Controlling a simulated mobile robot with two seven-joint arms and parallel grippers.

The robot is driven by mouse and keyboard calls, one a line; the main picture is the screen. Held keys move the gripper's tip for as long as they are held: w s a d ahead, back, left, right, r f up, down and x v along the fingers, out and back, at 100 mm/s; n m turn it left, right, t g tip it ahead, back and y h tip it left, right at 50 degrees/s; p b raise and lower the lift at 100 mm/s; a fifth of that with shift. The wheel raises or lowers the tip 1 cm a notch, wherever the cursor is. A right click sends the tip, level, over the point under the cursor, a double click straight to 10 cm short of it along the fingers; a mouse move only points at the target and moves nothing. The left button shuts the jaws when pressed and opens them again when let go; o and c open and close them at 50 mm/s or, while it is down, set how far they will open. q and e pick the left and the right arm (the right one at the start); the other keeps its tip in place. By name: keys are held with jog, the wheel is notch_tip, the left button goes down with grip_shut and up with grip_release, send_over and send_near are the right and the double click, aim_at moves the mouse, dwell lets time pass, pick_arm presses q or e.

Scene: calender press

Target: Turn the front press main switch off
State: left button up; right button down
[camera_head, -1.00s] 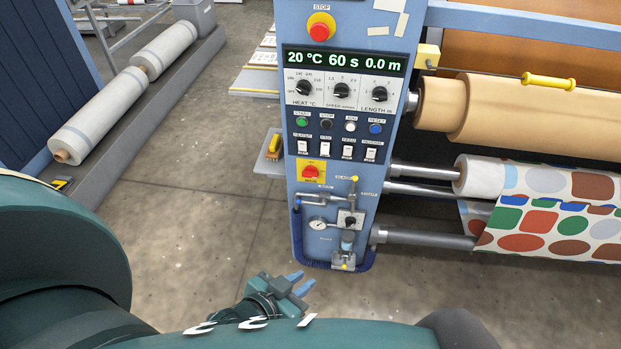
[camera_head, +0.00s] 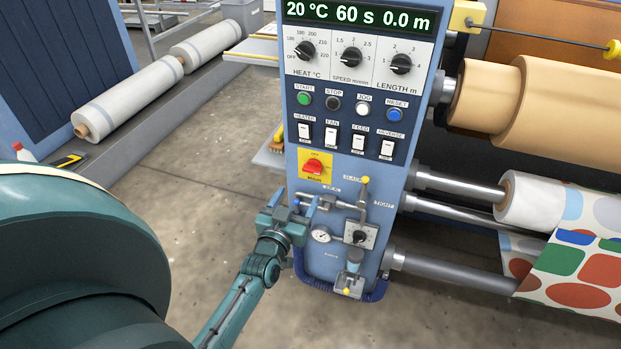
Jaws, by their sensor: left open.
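The main switch (camera_head: 314,166) is a red rotary knob on a yellow plate, low on the blue front of the press panel (camera_head: 345,265). Its handle looks roughly crosswise; the small lettering on the plate is too small to read surely. My left gripper (camera_head: 294,203) is open and empty, with its blue fingers pointing up, just below and to the left of the switch. It looks apart from the switch, and the switch is unobstructed. My right gripper is not in view.
Above the switch are rocker switches (camera_head: 345,138), coloured buttons and dials under a display (camera_head: 357,16) reading 20 °C, 60 s, 0.0 m. Below are a valve lever (camera_head: 330,202) and gauge (camera_head: 320,235), close to the gripper. Rollers (camera_head: 455,185) stand at right; open floor (camera_head: 200,180) lies left.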

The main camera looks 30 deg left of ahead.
aim_at(311, 172)
pick_arm(q)
jog(key=b+x, duration=0.1)
jog(key=x, duration=0.7)
jog(key=shift+w+a+b, duration=0.1)
jog(key=shift+w+b, duration=0.25)
jog(key=shift+w, duration=0.25)
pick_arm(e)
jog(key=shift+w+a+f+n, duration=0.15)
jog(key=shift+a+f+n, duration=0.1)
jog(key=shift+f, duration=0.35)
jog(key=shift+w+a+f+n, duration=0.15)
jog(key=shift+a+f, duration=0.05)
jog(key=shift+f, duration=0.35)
pick_arm(q)
jog(key=shift+c, duration=0.3)
jog(key=c, duration=0.9)
